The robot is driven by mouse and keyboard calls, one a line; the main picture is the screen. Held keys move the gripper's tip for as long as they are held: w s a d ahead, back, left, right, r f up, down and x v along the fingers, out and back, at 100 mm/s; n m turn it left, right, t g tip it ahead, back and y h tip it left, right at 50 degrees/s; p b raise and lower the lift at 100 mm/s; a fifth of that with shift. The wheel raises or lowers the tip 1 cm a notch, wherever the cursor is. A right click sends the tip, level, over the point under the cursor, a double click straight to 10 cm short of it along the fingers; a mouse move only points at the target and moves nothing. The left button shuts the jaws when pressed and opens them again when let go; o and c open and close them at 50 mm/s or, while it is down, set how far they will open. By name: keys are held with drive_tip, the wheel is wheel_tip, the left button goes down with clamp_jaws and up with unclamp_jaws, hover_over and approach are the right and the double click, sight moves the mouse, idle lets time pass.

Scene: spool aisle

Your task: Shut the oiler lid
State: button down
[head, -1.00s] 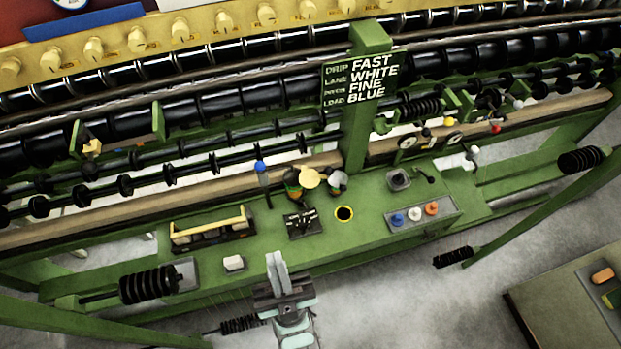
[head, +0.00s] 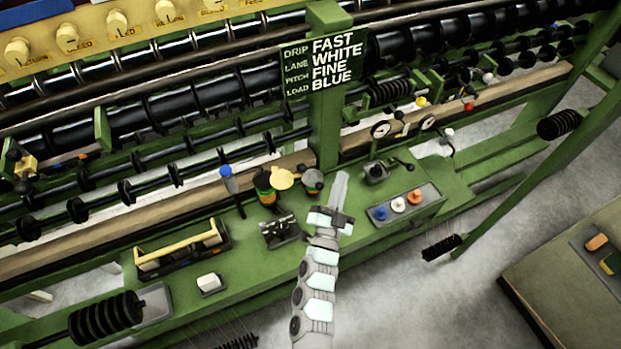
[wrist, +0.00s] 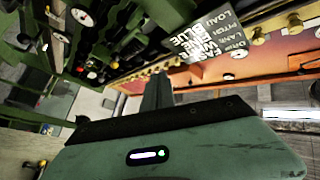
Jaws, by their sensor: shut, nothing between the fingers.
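What looks like the oiler (head: 264,187) is a small dark pot with orange and green bands, on the green bench in the head view. A round cream disc (head: 282,178), apparently its lid, stands off to the pot's right side, not over its top. I cannot make out a hinge. A grey knob-like part (head: 313,181) is just right of the disc. My gripper (head: 340,183) is shut and empty, right of these parts and apart from the disc. The wrist view shows the shut fingers (wrist: 157,92), but I cannot make out the oiler there.
A blue-topped lever (head: 227,172) stands left of the oiler. A black switch plate (head: 278,231) lies in front. A crank (head: 376,172) and a tray of coloured knobs (head: 433,194) are to the right. A sign (head: 323,62) on a post rises behind.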

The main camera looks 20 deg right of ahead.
drive_tip(key=w+d+f+m+g+y+b, duration=0.1)
drive_tip(key=w+d+f+y+b, duration=0.25)
drive_tip(key=f, duration=0.35)
drive_tip(key=w+d+f+m+y+b, duration=0.1)
drive_tip(key=w+d+f+y+b, duration=0.25)
drive_tip(key=f, duration=0.35)
drive_tip(key=w+d+f+m+g+y+b, duration=0.1)
drive_tip(key=w+d+f+m+y+b, duration=0.2)
drive_tip(key=f, duration=0.4)
drive_tip(key=a+r+n+t+y+b, duration=0.1)
drive_tip(key=a+r+n+y+b, duration=0.4)
drive_tip(key=r+y+b, duration=0.5)
drive_tip(key=w+a+f+p, duration=0.1)
drive_tip(key=w+a, duration=0.4)
drive_tip(key=a, duration=0.1)
drive_tip(key=shift+w+p, duration=0.35)
drive_tip(key=shift+w, duration=0.05)
drive_tip(key=shift+a+f, duration=0.1)
